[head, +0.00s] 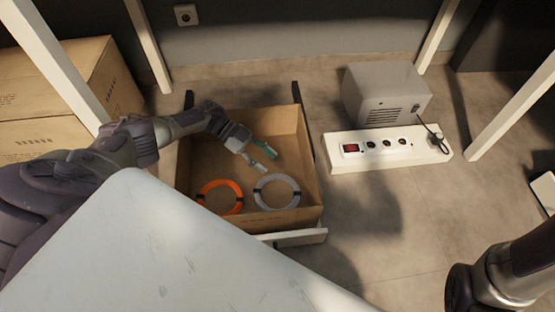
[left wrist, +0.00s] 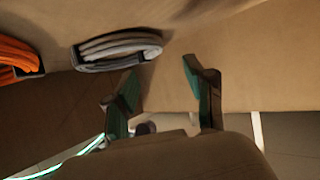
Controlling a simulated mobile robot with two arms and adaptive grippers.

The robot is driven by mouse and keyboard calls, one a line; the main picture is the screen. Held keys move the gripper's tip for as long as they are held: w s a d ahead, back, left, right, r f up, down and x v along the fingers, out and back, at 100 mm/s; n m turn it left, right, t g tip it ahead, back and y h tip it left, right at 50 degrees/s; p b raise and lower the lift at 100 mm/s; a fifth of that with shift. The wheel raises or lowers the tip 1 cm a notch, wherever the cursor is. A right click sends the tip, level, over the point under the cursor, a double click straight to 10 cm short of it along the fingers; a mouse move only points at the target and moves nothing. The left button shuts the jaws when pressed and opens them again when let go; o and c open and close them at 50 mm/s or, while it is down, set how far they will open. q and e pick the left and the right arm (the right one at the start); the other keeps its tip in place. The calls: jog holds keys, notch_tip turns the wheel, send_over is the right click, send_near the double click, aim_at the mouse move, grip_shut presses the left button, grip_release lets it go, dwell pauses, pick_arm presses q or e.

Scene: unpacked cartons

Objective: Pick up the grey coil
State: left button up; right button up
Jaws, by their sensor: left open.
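The grey coil (head: 277,191) lies flat in the front right part of an open cardboard carton (head: 312,187). In the left wrist view the grey coil (left wrist: 117,50) shows at the upper left, ahead of the fingers and off to one side. My left gripper (head: 262,158) is over the carton, behind the coil in the head view. Its fingers are apart and nothing is between them; they also show in the left wrist view (left wrist: 160,95). My right arm shows at the lower right of the head view, but its gripper is out of the picture.
An orange coil (head: 220,197) lies left of the grey one in the same carton. A white power strip (head: 388,149) and a grey box-shaped device (head: 386,93) stand to the right. Closed cartons (head: 60,80) are at the left. A white tabletop (head: 150,250) fills the foreground.

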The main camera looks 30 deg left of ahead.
aim_at(288, 177)
pick_arm(q)
jog(key=x, duration=0.3)
jog(key=shift+b, duration=0.4)
jog(key=b+x, duration=0.2)
jog(key=x, duration=0.2)
jog(key=shift+s+d+f+b, duration=0.1)
jog(key=shift+d+f+b, duration=0.1)
jog(key=shift+b, duration=0.2)
jog(key=shift+d, duration=0.4)
grip_shut()
